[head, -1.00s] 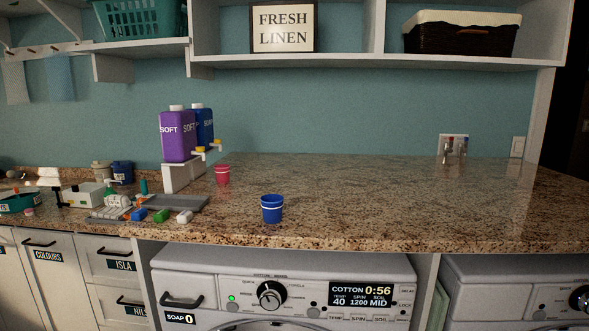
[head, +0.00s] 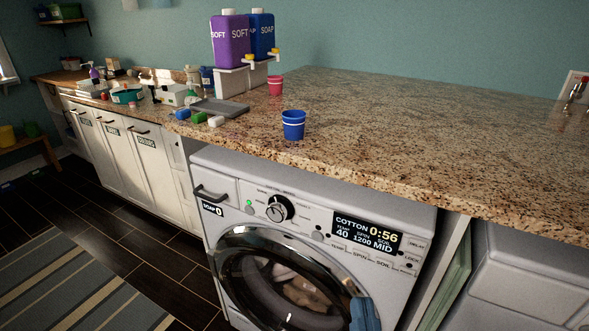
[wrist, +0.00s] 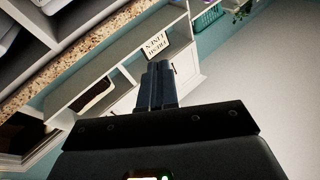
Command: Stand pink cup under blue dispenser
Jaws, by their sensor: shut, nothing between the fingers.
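The pink cup (head: 275,86) stands upright on the granite counter at the back left in the head view. The blue dispenser (head: 262,38), marked SOAP, stands on a white stand beside the purple one. Its yellow-topped tap (head: 275,54) appears above the pink cup in the picture. I cannot tell whether the cup is directly beneath its spout. My gripper (wrist: 158,84) shows in the wrist view with its dark fingers together and empty. It is away from the cup, pointing towards the wall shelf and the FRESH LINEN sign.
A blue cup (head: 293,125) stands nearer the counter's front edge. A purple dispenser (head: 230,42) is left of the blue one. A grey tray (head: 222,107) with small blocks by it lies to the left. The counter right of the cups is clear. A washing machine (head: 300,225) is below.

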